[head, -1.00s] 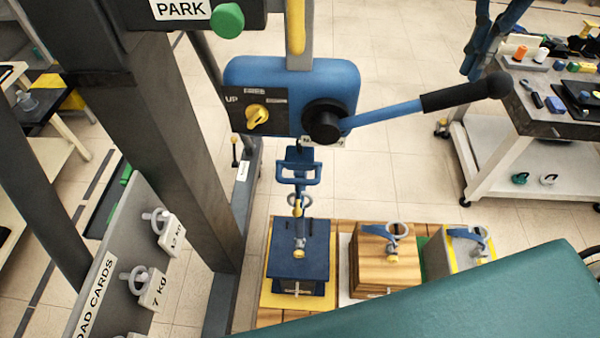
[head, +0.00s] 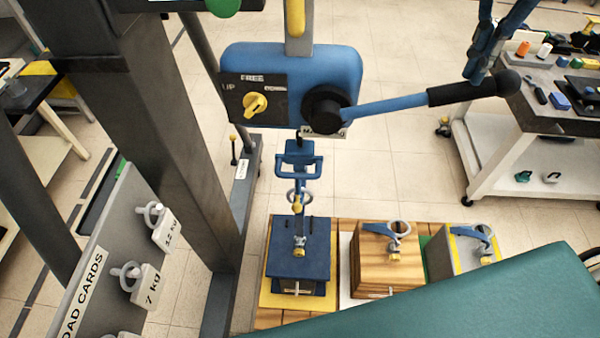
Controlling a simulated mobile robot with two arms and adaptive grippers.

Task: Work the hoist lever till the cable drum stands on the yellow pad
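The hoist (head: 345,65) is a blue housing with a yellow selector knob (head: 255,104) marked UP and FREE. Its lever (head: 440,98) sticks out to the right, rising slightly to a black grip. Below hangs the blue hook block (head: 299,160), in line above a dark blue boxy load (head: 298,255). That load is over the yellow pad (head: 268,297); I cannot tell whether it rests there or hangs just above. No round drum is recognisable. My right gripper (head: 479,66) is apart from the lever grip, above and behind it in the picture; its fingers are unclear. My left gripper is not in view.
A wooden box (head: 385,262) and a grey-yellow box (head: 462,252) stand right of the blue load. A grey post (head: 180,130) and the load cards board (head: 95,270) are at left. A tool cart (head: 560,110) stands at upper right. Floor behind the boxes is clear.

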